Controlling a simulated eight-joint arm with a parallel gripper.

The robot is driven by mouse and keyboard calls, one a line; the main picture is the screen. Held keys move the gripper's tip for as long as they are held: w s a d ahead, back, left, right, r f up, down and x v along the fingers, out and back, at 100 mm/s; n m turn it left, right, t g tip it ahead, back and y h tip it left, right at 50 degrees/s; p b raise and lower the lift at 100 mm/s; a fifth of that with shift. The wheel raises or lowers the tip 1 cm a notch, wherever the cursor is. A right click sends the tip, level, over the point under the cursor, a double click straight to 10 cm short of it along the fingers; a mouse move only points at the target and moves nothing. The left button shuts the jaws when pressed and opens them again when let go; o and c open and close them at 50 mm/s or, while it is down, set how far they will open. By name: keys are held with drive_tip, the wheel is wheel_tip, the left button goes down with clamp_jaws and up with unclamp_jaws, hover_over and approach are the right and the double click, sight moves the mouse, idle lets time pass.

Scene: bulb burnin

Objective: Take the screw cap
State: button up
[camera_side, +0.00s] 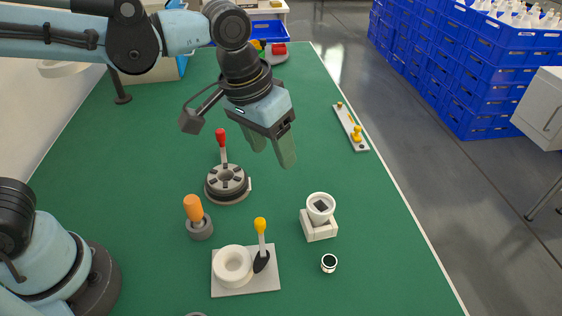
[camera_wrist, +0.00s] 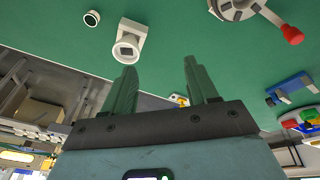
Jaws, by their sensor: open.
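My gripper (camera_side: 274,158) is open and empty, high above the table and well behind the cap. In the wrist view its two green fingers (camera_wrist: 160,80) are spread apart with nothing between them.
A white block with a round cup (camera_side: 320,208) stands just behind the cap. A white plate (camera_side: 246,284) with a ring and yellow-tipped lever lies left of it. A dark round fixture with a red lever (camera_side: 228,184) and an orange-handled tool (camera_side: 194,209) stand further left.

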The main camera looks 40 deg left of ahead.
drive_tip(key=s+d+f+g+y, duration=0.1)
drive_tip(key=d+f, duration=0.1)
drive_tip(key=d, duration=0.5)
drive_tip(key=s+d+f+g, duration=0.1)
drive_tip(key=d+f+g, duration=0.1)
drive_tip(key=d, duration=0.5)
hover_over(331, 257)
drive_tip(key=s, duration=0.1)
drive_tip(key=shift+m, duration=0.4)
wheel_tip(331, 257, down, 6)
drive_tip(key=shift+f, duration=0.15)
drive_tip(key=shift+d+f, duration=0.15)
drive_tip(key=shift+f, duration=2.55)
clamp_jaws()
